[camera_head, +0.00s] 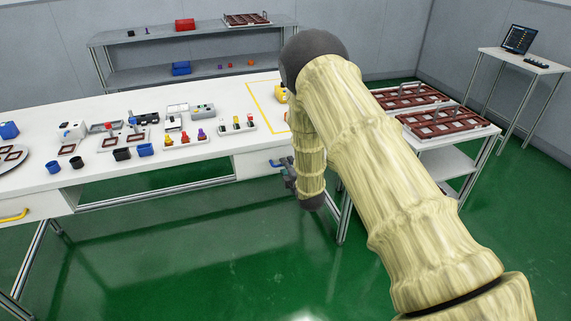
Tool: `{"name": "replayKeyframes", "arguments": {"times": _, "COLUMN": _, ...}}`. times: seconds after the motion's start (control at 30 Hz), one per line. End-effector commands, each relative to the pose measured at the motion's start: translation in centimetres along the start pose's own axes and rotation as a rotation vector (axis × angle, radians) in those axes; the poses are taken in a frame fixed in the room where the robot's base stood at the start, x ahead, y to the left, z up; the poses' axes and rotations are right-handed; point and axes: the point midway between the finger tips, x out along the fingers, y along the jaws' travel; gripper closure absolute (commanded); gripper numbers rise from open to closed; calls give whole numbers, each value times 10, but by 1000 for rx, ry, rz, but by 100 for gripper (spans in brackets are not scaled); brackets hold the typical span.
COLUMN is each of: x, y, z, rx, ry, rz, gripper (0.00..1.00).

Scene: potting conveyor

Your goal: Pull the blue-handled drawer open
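The blue-handled drawer (254,164) is a white box front under the right part of the long white table. Its blue handle (277,162) shows just left of my arm. The drawer front looks flush under the table top, and its right part is hidden behind my arm. My gripper (288,174) is a small dark shape beside and slightly below the handle, mostly covered by my wrist. I cannot tell whether it touches the handle or whether its fingers are open or shut.
A yellow-handled drawer (22,209) is at the table's left end. The white table (225,153) carries several cups, trays and small devices. A cart (452,152) with brown trays stands to the right, close behind my arm. The green floor (200,250) before the table is clear.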

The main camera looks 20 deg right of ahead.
Motion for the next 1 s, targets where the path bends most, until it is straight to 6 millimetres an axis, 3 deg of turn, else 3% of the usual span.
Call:
{"name": "replayKeyframes", "arguments": {"times": 0.2, "x": 22, "y": 0, "z": 0, "rx": 1, "ry": 0, "rz": -1, "gripper": 68}}
{"name": "replayKeyframes", "arguments": {"times": 0.6, "x": 28, "y": 0, "z": 0, "rx": 1, "ry": 0, "rz": -1, "gripper": 68}}
{"name": "replayKeyframes", "arguments": {"times": 0.8, "x": 27, "y": -1, "z": 0, "rx": 1, "ry": 0, "rz": -1, "gripper": 100}}
{"name": "replayKeyframes", "arguments": {"times": 1.0, "x": 27, "y": -1, "z": 0, "rx": 1, "ry": 0, "rz": -1, "gripper": 100}}
